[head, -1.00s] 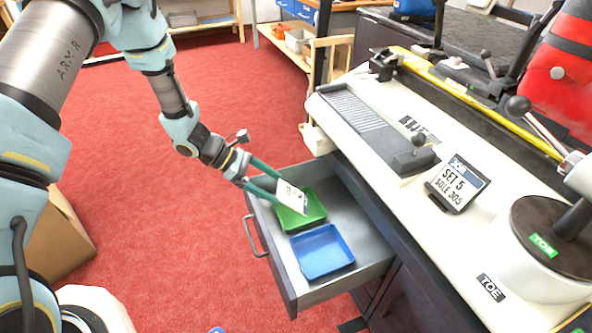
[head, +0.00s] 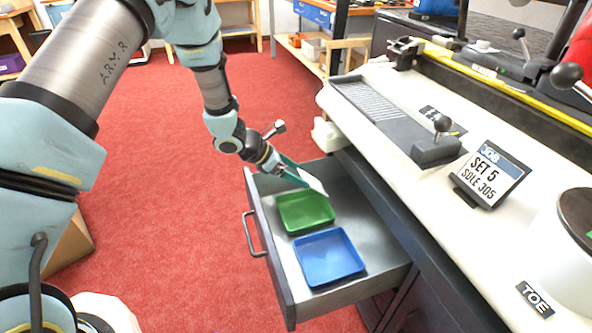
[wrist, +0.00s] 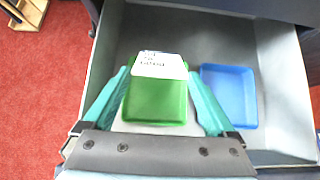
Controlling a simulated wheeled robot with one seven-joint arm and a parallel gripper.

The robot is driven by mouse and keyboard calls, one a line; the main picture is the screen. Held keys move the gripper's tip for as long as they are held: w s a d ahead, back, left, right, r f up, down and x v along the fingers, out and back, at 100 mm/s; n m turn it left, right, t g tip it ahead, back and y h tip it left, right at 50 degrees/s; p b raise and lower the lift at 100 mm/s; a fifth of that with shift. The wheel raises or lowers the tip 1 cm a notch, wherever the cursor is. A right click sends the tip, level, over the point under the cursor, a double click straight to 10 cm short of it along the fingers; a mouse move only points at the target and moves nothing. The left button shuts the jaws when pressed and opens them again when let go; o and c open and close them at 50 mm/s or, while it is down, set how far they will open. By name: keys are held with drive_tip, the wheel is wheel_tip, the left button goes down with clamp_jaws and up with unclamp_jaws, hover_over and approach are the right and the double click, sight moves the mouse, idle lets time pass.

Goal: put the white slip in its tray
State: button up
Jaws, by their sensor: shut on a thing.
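The white slip (head: 313,181) is in my gripper (head: 302,178), above the open drawer and beyond the far edge of the green tray in the head view. In the wrist view the slip (wrist: 160,65) shows dark print and overlaps the top of the green tray (wrist: 155,103). The teal fingers of my gripper (wrist: 159,74) stand on either side of it. The green tray (head: 305,212) and the blue tray (head: 329,257) lie side by side in the drawer, both empty. The slip's height above the drawer floor is hard to tell.
The grey drawer (head: 291,293) is pulled out from under the white bench top (head: 375,115). Bare drawer floor lies right of the trays.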

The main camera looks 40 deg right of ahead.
wheel_tip(320, 180, down, 8)
drive_tip(key=b, duration=0.6)
drive_tip(key=shift+f, duration=0.15)
drive_tip(key=o, duration=1)
drive_tip(key=shift+p+v, duration=1.05)
drive_tip(key=shift+v, duration=1.55)
